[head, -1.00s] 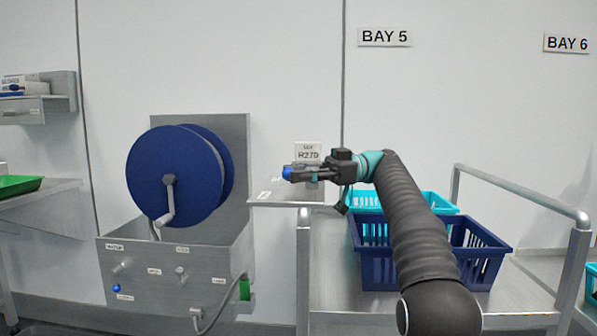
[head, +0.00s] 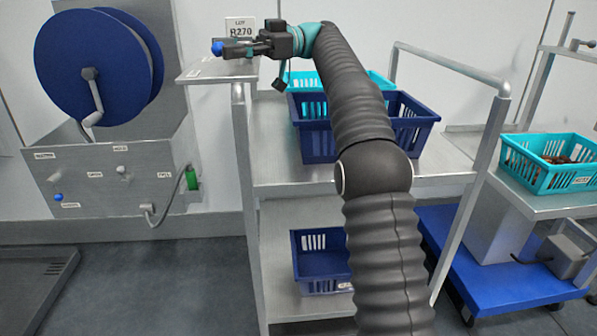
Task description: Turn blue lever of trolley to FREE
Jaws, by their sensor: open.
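The trolley (head: 300,172) is a metal two-tier frame with upright rails, standing in the middle of the head view. I cannot clearly make out a blue lever or a FREE mark on it. My gripper (head: 228,47) is open, high at the upper left above the small shelf beside the trolley's left post. A round blue knob (head: 217,47) shows right at its fingertips. I cannot tell whether this knob is the lever's, or whether the fingers touch it. My arm hides part of the trolley's middle and lower right.
A steel unit with a blue reel (head: 85,65) is at left. A low blue platform (head: 500,283) is at right.

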